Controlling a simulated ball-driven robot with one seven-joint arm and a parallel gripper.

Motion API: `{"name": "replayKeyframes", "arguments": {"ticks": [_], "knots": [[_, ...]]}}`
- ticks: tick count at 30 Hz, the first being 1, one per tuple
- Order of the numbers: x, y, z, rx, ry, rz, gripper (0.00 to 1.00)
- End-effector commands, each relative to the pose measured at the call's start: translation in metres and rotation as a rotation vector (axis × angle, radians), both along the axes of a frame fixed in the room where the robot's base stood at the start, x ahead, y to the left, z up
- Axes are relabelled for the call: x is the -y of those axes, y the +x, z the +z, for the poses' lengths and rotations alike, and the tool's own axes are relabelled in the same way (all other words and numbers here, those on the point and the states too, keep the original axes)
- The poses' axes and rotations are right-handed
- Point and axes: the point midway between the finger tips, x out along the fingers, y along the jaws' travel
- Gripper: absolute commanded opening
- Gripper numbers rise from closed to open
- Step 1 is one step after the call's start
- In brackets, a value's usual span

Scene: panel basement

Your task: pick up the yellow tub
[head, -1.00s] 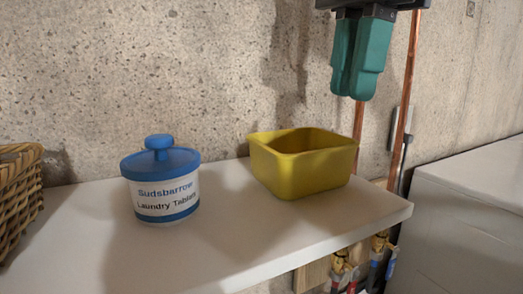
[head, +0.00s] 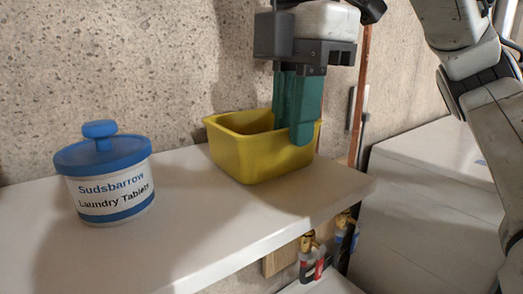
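My gripper (head: 297,138) points down at the tub's right side.
A blue-lidded laundry tablets jar (head: 104,180) stands on the shelf (head: 190,235) to the left, clear of the tub. The shelf ends right of the tub. A copper pipe (head: 360,90) and rough wall are behind. Valves (head: 308,255) hang below, and a white-topped surface (head: 430,155) is at right.

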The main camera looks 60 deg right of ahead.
Motion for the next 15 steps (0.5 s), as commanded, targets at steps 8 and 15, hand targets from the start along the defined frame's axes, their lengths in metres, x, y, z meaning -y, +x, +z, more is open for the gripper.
{"name": "replayKeyframes", "arguments": {"ticks": [8,15], "knots": [[0.001,0.002,-0.032,0.0,-0.001,0.0,0.16],[0.001,0.002,-0.032,0.0,0.0,0.0,0.16]]}}
